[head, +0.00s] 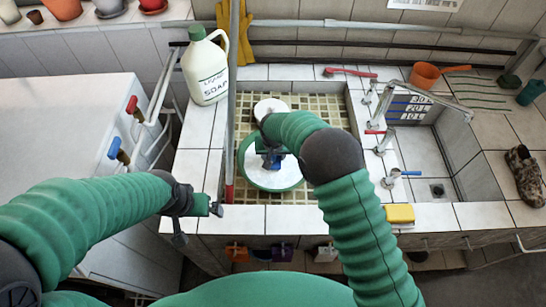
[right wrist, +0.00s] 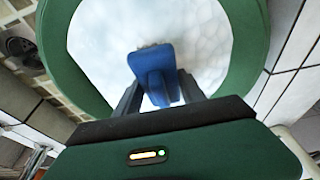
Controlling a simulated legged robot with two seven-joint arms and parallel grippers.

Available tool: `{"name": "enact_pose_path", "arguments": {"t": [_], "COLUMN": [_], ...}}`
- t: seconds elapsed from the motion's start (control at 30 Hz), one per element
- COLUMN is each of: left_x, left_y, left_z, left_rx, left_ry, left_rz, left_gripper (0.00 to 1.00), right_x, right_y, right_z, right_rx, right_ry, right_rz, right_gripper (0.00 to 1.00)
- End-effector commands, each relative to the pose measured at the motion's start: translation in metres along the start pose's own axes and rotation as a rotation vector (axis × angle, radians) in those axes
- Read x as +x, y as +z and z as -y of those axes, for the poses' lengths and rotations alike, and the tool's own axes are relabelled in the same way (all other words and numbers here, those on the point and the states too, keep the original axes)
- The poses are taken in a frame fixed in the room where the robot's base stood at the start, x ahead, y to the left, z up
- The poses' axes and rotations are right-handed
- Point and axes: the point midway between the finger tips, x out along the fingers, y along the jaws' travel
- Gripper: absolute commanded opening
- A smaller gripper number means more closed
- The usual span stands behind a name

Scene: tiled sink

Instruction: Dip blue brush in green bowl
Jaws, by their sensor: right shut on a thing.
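The green bowl (head: 243,163) stands in the tiled sink and is filled with white foam. In the right wrist view its green rim (right wrist: 250,45) surrounds the foam. My right gripper (head: 271,152) is over the bowl and shut on the blue brush (head: 277,161). In the right wrist view the brush (right wrist: 153,70) sits between the fingers, its pale bristle end at the foam; I cannot tell how deep it reaches. My left gripper (head: 213,209) is left of the bowl, near the sink's front edge, with nothing visible in it. Its finger opening is unclear.
A thin upright pole (head: 232,95) stands left of the bowl. A white soap jug (head: 206,75) stands on the back left ledge. A yellow sponge (head: 399,213) lies on the front ledge. Taps (head: 385,140) rise to the right. A white round thing (head: 270,106) is behind my right gripper.

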Motion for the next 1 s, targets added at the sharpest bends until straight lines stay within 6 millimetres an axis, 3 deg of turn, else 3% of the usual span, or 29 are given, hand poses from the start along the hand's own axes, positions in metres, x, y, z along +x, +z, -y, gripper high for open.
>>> {"name": "enact_pose_path", "arguments": {"t": [0.17,1.0], "left_x": [-0.007,-0.068], "left_y": [-0.002,-0.016], "left_z": [0.0,0.0], "left_rx": [0.0,0.0], "left_ry": [0.0,0.0], "left_rz": [0.0,0.0], "left_gripper": [1.0,1.0], "right_x": [-0.009,-0.098], "right_y": [-0.003,-0.027], "right_z": [0.0,0.0], "right_rx": [0.0,0.0], "right_ry": [-0.001,0.0], "right_rz": [-0.001,-0.001], "right_gripper": [0.15,0.15]}}
